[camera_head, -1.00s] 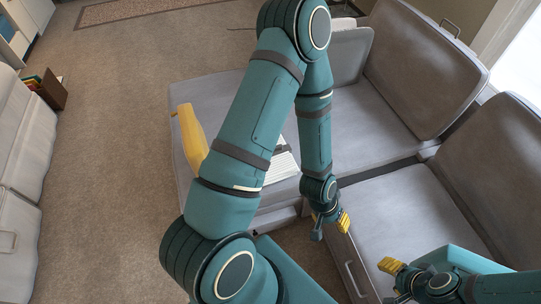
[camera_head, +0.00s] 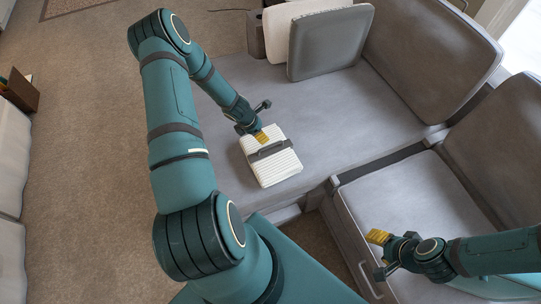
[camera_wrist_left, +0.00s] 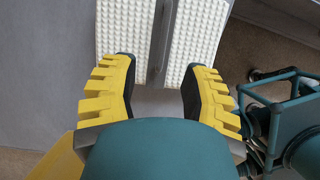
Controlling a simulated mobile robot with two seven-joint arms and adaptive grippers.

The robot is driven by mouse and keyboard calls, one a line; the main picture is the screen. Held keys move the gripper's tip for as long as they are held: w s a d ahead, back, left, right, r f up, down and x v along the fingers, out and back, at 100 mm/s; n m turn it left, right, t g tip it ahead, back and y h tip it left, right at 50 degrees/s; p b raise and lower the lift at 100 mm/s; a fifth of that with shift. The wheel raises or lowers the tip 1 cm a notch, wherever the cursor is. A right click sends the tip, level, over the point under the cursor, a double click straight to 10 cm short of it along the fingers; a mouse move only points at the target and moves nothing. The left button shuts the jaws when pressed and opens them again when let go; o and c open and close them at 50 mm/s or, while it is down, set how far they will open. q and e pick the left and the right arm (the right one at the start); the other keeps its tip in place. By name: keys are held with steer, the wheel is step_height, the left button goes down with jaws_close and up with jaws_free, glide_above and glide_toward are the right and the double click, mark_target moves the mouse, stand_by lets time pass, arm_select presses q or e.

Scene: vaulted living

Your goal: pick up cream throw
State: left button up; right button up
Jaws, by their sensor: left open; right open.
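The cream throw (camera_head: 272,162) is a folded, ribbed, off-white bundle with a grey strip across it. It lies on the grey sofa seat near its front edge. My left gripper (camera_head: 256,132) is open at the throw's far edge, reaching down from above. In the left wrist view the throw (camera_wrist_left: 123,28) fills the top middle, with the strip running up between the fingers of the open gripper (camera_wrist_left: 160,70). Whether the fingers touch it I cannot tell. My right gripper (camera_head: 379,252) is open and empty above the right-hand seat, apart from the throw.
Grey and cream cushions (camera_head: 330,43) stand at the back of the sofa (camera_head: 345,110). Grey back cushions (camera_head: 425,45) line its right side. The seat right of the throw is clear. Carpet (camera_head: 85,150) lies open at left. A yellow thing (camera_wrist_left: 55,163) shows low in the left wrist view.

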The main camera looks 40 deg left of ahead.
arm_select(q)
steer(key=b, duration=0.1)
glide_above(270, 146)
steer(key=s+a, duration=0.1)
step_height(270, 146, down, 5)
steer(key=shift+s+a+f, duration=0.1)
steer(key=shift+a+f, duration=0.05)
steer(key=shift+f, duration=0.05)
steer(key=x, duration=0.2)
steer(key=b+x, duration=0.1)
steer(key=x, duration=0.1)
steer(key=shift+s+f, duration=0.2)
steer(key=shift+s, duration=0.1)
steer(key=shift+w+d+f, duration=0.2)
steer(key=shift+d+f, duration=0.05)
steer(key=shift+f, duration=0.2)
jaws_close()
